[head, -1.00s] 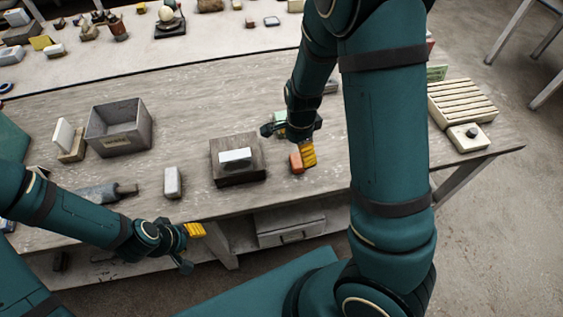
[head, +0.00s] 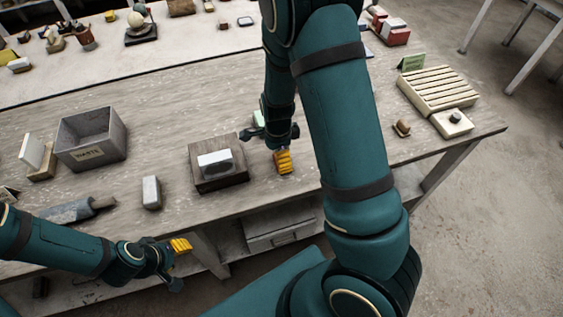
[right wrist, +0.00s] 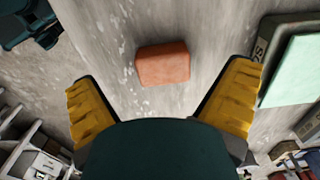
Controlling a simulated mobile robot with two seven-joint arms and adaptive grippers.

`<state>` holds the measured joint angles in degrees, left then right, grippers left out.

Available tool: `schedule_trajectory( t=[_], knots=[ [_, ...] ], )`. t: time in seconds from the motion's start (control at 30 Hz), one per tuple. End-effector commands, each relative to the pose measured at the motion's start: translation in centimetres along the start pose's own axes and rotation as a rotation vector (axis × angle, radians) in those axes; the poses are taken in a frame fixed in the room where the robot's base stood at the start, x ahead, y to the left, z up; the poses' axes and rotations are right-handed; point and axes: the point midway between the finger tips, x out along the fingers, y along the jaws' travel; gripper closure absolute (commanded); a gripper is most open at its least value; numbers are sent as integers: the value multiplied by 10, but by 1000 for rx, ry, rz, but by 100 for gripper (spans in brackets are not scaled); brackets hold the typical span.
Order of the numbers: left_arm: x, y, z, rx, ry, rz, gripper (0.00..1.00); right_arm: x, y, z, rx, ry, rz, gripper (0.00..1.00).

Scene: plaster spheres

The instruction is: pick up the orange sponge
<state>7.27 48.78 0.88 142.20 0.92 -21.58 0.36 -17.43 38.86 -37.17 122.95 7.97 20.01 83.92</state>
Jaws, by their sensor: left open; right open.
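The orange sponge (right wrist: 163,65) is a small orange-red block lying on the worn table top. In the right wrist view it lies ahead of my right gripper (right wrist: 162,84), between the lines of its two spread yellow fingers and touching neither. In the head view my right gripper (head: 283,163) points down over the table, right of the dark wooden block, and the sponge is hidden there. My left gripper (head: 178,262) is open and empty, in front of the table's near edge at lower left.
A dark wooden block (head: 219,178) with a white block (head: 214,159) on it stands left of the right gripper. A grey waste bin (head: 90,155), a small white block (head: 151,192) and a slatted cream rack (head: 437,90) also stand on the table. A mint-green item (right wrist: 292,70) lies right of the sponge.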

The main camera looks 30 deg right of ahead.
Motion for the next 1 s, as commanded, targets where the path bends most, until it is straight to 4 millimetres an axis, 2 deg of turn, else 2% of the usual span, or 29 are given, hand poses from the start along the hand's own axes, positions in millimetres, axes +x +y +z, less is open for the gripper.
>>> schedule_trajectory(
  t=[0.1,0.23,0.37,0.57,0.6,0.7,0.73,1.0],
  knots=[
    [6,-2,3,2,-5,1,53,21,-1,-4,1,1,4,0],
    [10,-4,5,3,-10,1,53,38,-1,-4,-1,2,3,0],
    [11,-4,6,3,-12,1,53,44,-2,-4,-1,2,0,0],
    [10,-4,6,3,-12,1,53,44,-2,-4,-1,2,-1,0],
    [10,-4,6,3,-12,1,53,44,-2,-4,-1,2,-1,7],
    [10,-4,6,3,-11,1,53,44,-2,-4,-1,2,-1,40],
    [10,-4,6,3,-11,1,53,44,-2,-4,-1,2,-1,44],
    [10,-4,6,3,-11,1,53,44,-2,-4,-1,2,0,48]
  ],
)
